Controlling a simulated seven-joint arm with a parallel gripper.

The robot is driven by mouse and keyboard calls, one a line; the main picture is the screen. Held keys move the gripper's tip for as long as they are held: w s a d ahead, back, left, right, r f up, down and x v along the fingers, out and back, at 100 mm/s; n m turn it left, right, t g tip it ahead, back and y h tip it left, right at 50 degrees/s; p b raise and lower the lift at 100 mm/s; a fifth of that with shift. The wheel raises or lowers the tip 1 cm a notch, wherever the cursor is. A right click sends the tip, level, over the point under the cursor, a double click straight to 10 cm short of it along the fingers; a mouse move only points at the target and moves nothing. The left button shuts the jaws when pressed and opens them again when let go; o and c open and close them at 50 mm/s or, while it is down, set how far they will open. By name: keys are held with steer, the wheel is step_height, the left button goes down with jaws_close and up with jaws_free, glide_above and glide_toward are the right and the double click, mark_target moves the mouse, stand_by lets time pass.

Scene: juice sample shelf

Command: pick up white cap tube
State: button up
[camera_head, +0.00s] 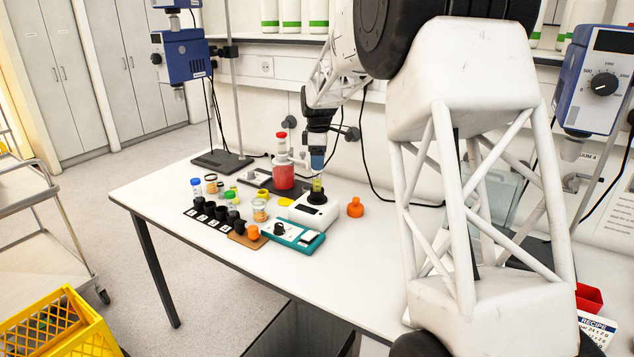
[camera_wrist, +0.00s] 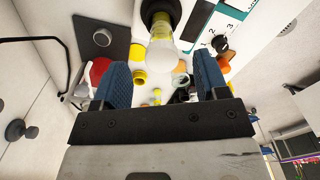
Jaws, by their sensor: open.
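A tube with a round white cap (camera_wrist: 163,55) and yellow contents stands in the black cup of a white bench device. The tube's yellow body (camera_head: 317,186) shows in the head view, but its cap is hidden there behind my fingers. My gripper (camera_head: 317,160) points down just above the tube, with its blue fingers apart. In the wrist view my gripper (camera_wrist: 162,79) is open and empty, and the white cap appears between the lines of the two fingers, beyond their tips. I cannot tell how far the fingers are from the cap.
The white device (camera_head: 316,214) stands beside a teal device (camera_head: 293,237). A red-filled bottle (camera_head: 283,176) stands close behind to the left. A row of black holders (camera_head: 209,209) and several small jars lie left. An orange cap (camera_head: 355,207) lies right. The table's front left is clear.

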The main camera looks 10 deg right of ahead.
mark_target(317, 174)
steer(key=shift+f, duration=0.3)
steer(key=shift+a+f, duration=0.2)
steer(key=shift+f, duration=2.35)
steer(key=c, duration=1.1)
steer(key=shift+r, duration=0.1)
